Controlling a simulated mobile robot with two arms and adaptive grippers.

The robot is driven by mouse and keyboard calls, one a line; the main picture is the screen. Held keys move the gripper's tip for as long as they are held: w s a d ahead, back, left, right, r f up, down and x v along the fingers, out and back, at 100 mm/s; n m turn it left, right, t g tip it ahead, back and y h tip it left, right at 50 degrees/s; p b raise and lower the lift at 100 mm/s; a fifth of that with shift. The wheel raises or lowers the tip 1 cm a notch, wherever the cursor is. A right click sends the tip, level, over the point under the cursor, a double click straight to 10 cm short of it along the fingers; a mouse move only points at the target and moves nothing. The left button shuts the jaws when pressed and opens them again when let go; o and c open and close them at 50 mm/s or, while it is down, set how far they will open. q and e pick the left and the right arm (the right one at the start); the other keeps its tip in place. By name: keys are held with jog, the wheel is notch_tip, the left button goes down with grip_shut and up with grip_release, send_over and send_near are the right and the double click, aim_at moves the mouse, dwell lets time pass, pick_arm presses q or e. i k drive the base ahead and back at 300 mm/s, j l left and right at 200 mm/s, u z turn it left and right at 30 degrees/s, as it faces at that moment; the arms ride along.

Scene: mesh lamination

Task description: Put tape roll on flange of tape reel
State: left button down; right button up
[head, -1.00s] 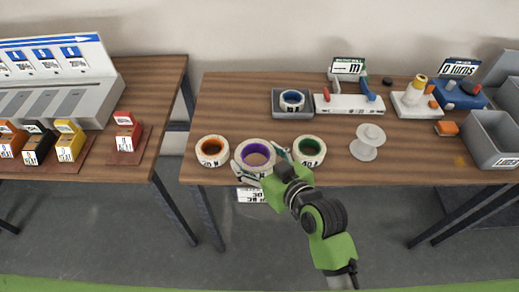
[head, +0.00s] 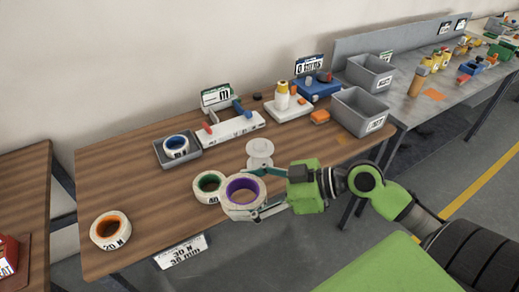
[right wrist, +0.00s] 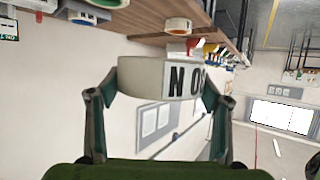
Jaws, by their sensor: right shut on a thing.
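A white tape roll with a purple core (head: 238,211) is held in my right gripper (head: 254,195), whose two fingers clasp it from opposite sides. The roll also shows in the right wrist view (right wrist: 148,76), with dark lettering on its side, between the fingertips. In the head view it is near the table's front edge and overlaps the roll with a green core (head: 208,187). The white tape reel (head: 260,150), with its round flange on top, stands just behind the held roll. The gap between them cannot be judged exactly. My left gripper is not in view.
A roll with an orange core (head: 110,231) lies at the table's left. A grey tray (head: 163,157) holds a roll with a blue core (head: 176,144). A white fixture (head: 230,128) with red and blue handles and grey bins (head: 360,113) stand behind. Bare wood lies left of centre.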

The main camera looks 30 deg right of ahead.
aim_at(261, 147)
jog(key=j+z, duration=0.15)
jog(key=z, duration=0.25)
jog(key=i+j+z, duration=0.1)
jog(key=z, duration=0.3)
jog(key=j+z, duration=0.2)
jog(key=z, duration=0.2)
